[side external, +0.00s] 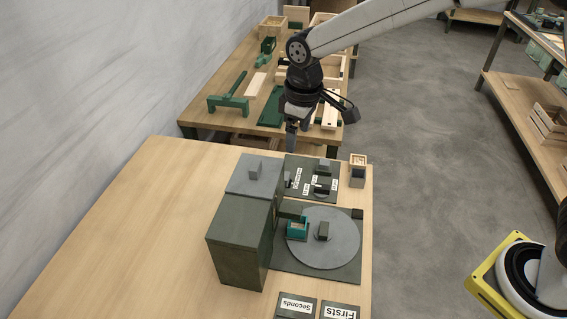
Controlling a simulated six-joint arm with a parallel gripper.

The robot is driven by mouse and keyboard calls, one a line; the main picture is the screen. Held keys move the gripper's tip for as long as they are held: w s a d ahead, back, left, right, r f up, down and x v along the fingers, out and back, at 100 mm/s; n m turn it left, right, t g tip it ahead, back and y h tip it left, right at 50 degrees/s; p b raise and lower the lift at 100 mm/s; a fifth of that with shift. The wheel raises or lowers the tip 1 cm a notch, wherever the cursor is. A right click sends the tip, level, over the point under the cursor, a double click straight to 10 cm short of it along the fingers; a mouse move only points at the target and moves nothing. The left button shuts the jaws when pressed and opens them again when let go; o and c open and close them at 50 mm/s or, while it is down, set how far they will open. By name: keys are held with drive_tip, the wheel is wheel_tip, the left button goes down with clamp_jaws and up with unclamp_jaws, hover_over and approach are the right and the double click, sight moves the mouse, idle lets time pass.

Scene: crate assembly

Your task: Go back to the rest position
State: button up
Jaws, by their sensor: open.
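My gripper (291,150) points down over the far edge of the near table, just behind the labelled panel. Its fingers are small and dark here, and I make out nothing held between them. It is open. My arm reaches in from the upper right. A dark green machine with a tall box (238,245) and a round grey turntable (340,245) stands in front of it. A small teal box (297,230) sits at the turntable's left edge, next to the tall box.
Plates labelled Seconds (297,305) and Firsts (340,310) lie at the front. The near table's left side (140,240) is bare. A back bench holds a green clamp-like tool (230,104) and wooden parts.

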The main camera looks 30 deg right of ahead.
drive_tip(key=s+d+f+m+t, duration=0.1)
drive_tip(key=s+d+f+m, duration=0.1)
drive_tip(key=s+d, duration=0.5)
drive_tip(key=s+d+f+m, duration=0.3)
drive_tip(key=s+d+m, duration=0.1)
drive_tip(key=s+d, duration=0.4)
drive_tip(key=shift+s+f+t, duration=0.25)
drive_tip(key=shift+s+t, duration=0.15)
drive_tip(key=shift+s, duration=0.75)
